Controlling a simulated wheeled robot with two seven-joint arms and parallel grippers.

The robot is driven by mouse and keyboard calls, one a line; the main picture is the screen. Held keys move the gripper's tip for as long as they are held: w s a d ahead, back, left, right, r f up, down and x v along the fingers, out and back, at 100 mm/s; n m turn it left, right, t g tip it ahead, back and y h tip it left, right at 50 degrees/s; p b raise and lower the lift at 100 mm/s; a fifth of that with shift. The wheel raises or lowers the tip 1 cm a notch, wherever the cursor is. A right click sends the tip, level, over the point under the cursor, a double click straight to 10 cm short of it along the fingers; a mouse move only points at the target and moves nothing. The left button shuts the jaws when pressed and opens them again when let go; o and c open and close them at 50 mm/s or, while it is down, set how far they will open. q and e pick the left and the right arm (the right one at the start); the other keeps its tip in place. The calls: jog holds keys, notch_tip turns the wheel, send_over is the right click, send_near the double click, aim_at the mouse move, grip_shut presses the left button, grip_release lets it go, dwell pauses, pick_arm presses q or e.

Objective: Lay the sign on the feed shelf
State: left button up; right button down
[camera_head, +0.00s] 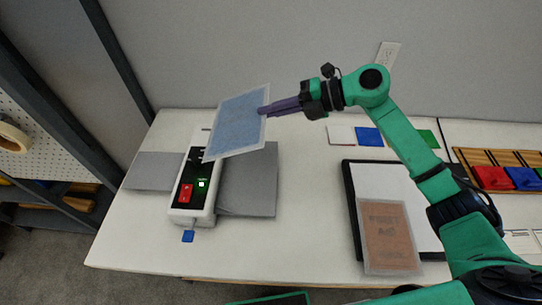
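The sign, a blue sheet in a clear pouch (236,125), is held tilted in the air by my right gripper (266,110). The purple fingers are shut on its right edge. It hangs above the back of a white and black machine (201,190) with a red button and a green light, hiding part of it. A grey shelf extends from each side of the machine: one at its right (250,188) and one at its left (152,171). No label shows which is the feed shelf. Both look bare, though the sign covers part of the right one. My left gripper is not seen.
A brown sign in a clear pouch (389,237) lies partly over a black-edged white board (352,213). White, blue (369,137) and green cards lie behind it. A wooden rack (507,160) holds coloured blocks at right. Bare table lies between the right shelf and the board.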

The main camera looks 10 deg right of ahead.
notch_tip(320, 180, down, 17)
jog(key=b, duration=1.4)
jog(key=shift+f, duration=0.2)
jog(key=shift+f+b, duration=1.05)
jog(key=shift+f, duration=0.2)
jog(key=c, duration=1)
grip_release()
jog(key=f+v, duration=0.1)
jog(key=v, duration=0.5)
jog(key=shift+d, duration=0.5)
